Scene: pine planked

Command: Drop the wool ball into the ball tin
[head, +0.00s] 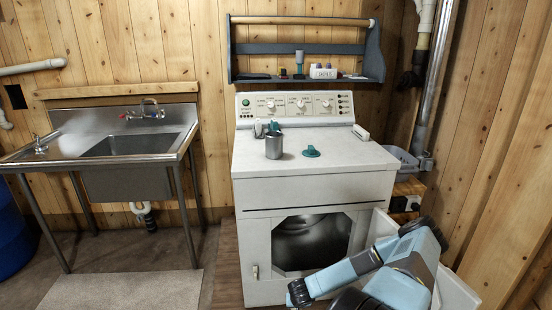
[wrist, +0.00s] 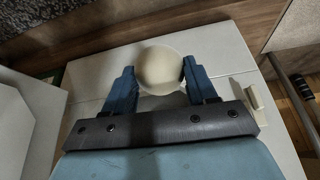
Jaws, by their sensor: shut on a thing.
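In the wrist view my gripper (wrist: 158,70) is shut on the cream wool ball (wrist: 160,66), with one blue finger on each side of it. The ball is held over white panels, and its height above them is unclear. In the head view the gripper and ball cannot be made out; my arm is at the lower right, in front of the dryer.
The white dryer (head: 315,188) has its door (head: 455,290) open at the right, beside my arm. A pale block (head: 361,132) lies on the dryer top's right side. A blue-grey shelf (head: 300,79) hangs above. A steel sink (head: 128,145) stands at left. The dryer top's front is clear.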

